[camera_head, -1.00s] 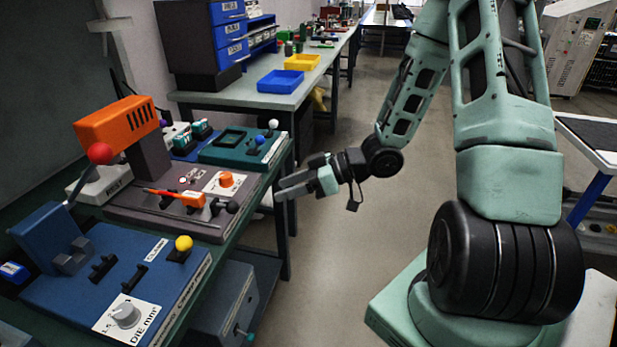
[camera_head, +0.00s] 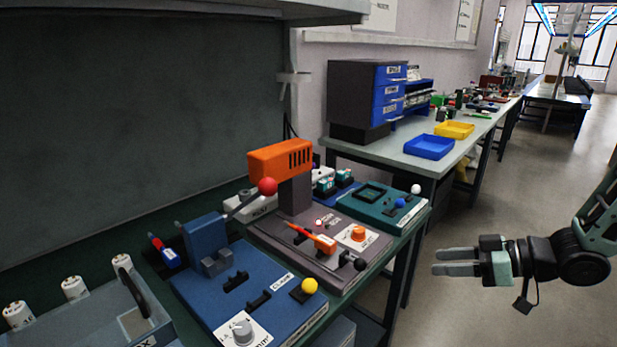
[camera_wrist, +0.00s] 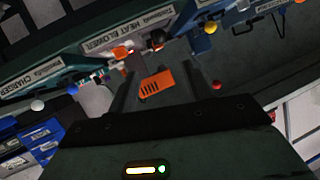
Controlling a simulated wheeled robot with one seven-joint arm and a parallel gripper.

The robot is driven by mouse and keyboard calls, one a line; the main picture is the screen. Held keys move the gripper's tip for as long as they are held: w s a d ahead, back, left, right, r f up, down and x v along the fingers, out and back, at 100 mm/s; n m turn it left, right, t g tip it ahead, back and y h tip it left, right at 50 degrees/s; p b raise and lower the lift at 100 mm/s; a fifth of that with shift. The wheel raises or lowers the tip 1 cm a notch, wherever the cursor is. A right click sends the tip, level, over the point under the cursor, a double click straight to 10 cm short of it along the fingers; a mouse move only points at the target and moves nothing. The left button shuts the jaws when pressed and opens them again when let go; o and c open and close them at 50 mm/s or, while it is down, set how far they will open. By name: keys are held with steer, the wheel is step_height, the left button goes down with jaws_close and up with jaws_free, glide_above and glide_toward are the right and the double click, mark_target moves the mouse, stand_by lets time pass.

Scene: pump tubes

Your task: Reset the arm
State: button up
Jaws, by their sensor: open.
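My gripper (camera_head: 457,262) is at the right of the head view, over the floor and apart from the bench's front edge. Its two fingers are spread and nothing shows between them. In the wrist view my gripper (camera_wrist: 165,95) points toward the bench, with the orange heat blower head (camera_wrist: 165,85) visible beyond the fingers. The arm's upper links are mostly out of the head view.
The near bench holds a blue die station (camera_head: 245,290), the orange heat blower (camera_head: 280,158) on its grey base and a teal device (camera_head: 375,208). A back bench carries a blue tray (camera_head: 429,147) and a yellow tray (camera_head: 454,130). The floor aisle around my gripper is clear.

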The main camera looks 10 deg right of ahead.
steer(key=w+a+r+g+h+p, duration=0.1)
steer(key=a+h, duration=0.3)
steer(key=a, duration=0.2)
steer(key=w+a+r+g+h+p, duration=0.1)
steer(key=w+a+r+g+h, duration=0.1)
steer(key=a+h, duration=0.25)
steer(key=s+a+r+g, duration=0.1)
steer(key=s+a+r, duration=0.1)
steer(key=s+a, duration=0.2)
steer(key=s+a+r+g+h, duration=0.1)
steer(key=s+a, duration=0.3)
steer(key=s, duration=0.6)
steer(key=s+a+r+g, duration=0.2)
steer(key=s+a+g, duration=0.1)
steer(key=s, duration=0.4)
steer(key=shift+s+a+r+h+p, duration=0.3)
steer(key=shift+s+a+r+h, duration=0.1)
steer(key=shift+a, duration=0.35)
steer(key=shift+c, duration=0.3)
